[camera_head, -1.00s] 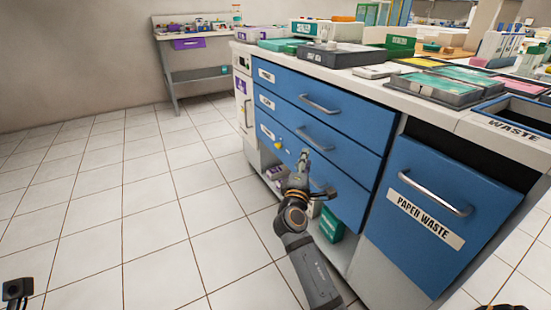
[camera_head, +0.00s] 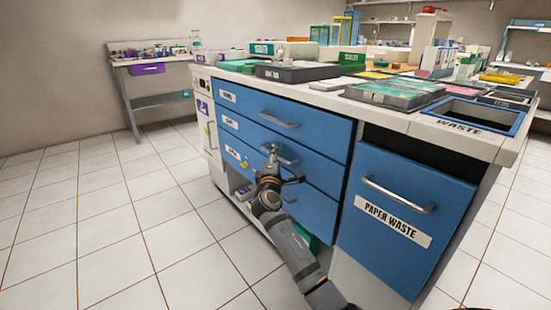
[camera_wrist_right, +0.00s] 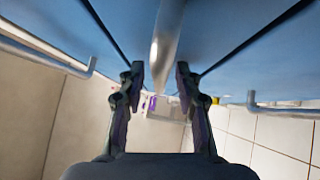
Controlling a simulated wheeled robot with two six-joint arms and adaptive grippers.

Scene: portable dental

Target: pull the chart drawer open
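The blue cabinet has a stack of three drawers, a top drawer (camera_head: 315,128), a middle drawer (camera_head: 315,167) and a bottom drawer (camera_head: 318,203), all looking closed. Their white labels are too small to read, so I cannot tell which is the chart drawer. My right gripper (camera_head: 271,150) is at the middle drawer's bar handle (camera_head: 290,161) and hides part of it. In the right wrist view, a handle (camera_wrist_right: 166,38) runs between and just beyond the tips of the open right gripper (camera_wrist_right: 160,72). The fingers look apart from it. My left gripper is out of view.
A paper waste bin front (camera_head: 405,215) with its own handle stands right of the drawers. Trays and boxes crowd the white countertop (camera_head: 330,97). A side table (camera_head: 155,60) stands back left. The tiled floor (camera_head: 100,220) left of the cabinet is clear.

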